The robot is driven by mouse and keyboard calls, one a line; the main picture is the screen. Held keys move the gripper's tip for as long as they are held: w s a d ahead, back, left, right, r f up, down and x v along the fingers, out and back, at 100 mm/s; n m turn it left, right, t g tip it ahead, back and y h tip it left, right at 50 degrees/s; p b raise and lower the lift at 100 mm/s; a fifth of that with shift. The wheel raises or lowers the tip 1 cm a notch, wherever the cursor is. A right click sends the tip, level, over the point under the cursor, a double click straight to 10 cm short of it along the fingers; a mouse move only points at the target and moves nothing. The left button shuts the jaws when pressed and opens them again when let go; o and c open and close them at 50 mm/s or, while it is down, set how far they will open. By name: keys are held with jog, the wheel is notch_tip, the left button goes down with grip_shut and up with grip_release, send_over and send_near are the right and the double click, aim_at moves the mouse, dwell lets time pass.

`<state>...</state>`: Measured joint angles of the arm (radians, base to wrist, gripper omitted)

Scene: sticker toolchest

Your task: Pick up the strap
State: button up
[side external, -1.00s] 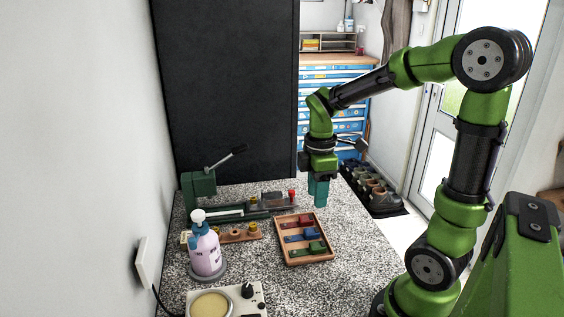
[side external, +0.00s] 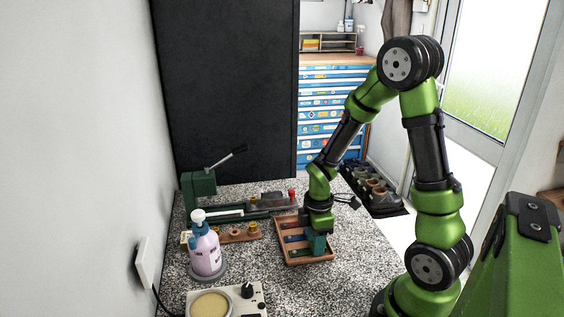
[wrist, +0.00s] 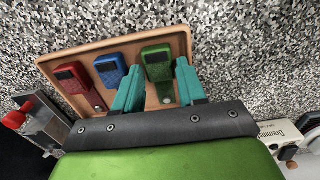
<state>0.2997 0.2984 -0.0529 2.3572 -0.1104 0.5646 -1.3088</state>
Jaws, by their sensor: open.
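A wooden tray (side external: 281,229) holds three small pieces with dark windows at one end: red (wrist: 74,78), blue (wrist: 109,70) and green (wrist: 157,63). They look like short straps; I cannot tell which one the task means. My gripper (wrist: 159,72), with teal fingers, is open and low over the tray. In the wrist view the green piece lies between the two fingers, and the blue piece is just left of the left finger. I cannot tell if the fingers touch anything.
A pump bottle (side external: 205,250) stands left of the tray, beside a wooden block with brass knobs (side external: 240,235). A green lever press (side external: 199,190) is behind. A white device with a round pad (side external: 212,304) is in front. Speckled counter (side external: 350,255) is clear to the right.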

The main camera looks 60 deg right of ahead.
jog(key=shift+f, duration=0.3)
jog(key=c, duration=0.7)
notch_tip(320, 180, up, 9)
jog(key=w+d, duration=0.3)
jog(key=w, duration=0.3)
jog(key=w+d+r, duration=0.1)
jog(key=w+d, duration=0.2)
jog(key=w, duration=0.4)
jog(key=w+d+r, duration=0.1)
jog(key=w+d, duration=0.1)
jog(key=w, duration=0.4)
jog(key=shift+w+d+r, duration=0.15)
jog(key=shift+w+d, duration=0.15)
jog(key=shift+d, duration=0.1)
jog(key=shift+a+r, duration=0.1)
jog(key=shift+r, duration=0.2)
